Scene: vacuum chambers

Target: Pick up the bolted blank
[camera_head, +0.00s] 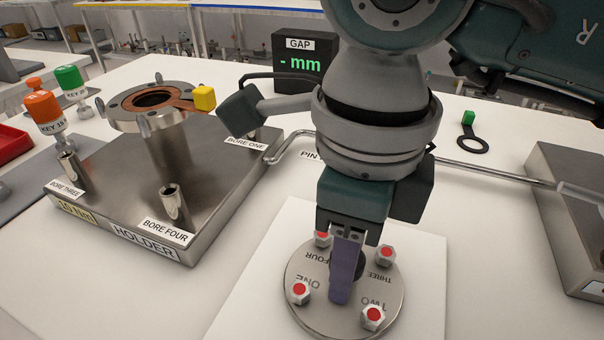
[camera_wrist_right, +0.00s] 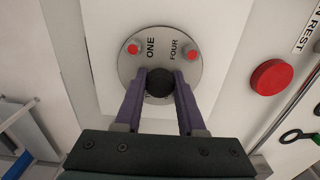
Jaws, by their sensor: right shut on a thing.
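The bolted blank (camera_head: 330,318) is a round grey metal disc on a white pad (camera_head: 262,290). It carries several bolts with red tips, labelled ONE to FOUR, and a dark central knob (camera_wrist_right: 160,84). My right gripper (camera_head: 341,292) points down over the disc. In the right wrist view its purple fingers (camera_wrist_right: 160,90) are on both sides of the knob, shut on it. The blank (camera_wrist_right: 129,70) looks flat; I cannot tell whether it touches the pad. The fingers hide part of the disc. My left gripper is not in view.
The metal holder (camera_head: 110,195) stands at left, with a flanged pipe (camera_head: 165,135) bearing a copper ring with a yellow tab (camera_head: 204,98). Orange (camera_head: 43,105) and green (camera_head: 70,80) keys stand behind. The gap display (camera_head: 304,62) reads "- mm". A metal block (camera_head: 570,215) is at right.

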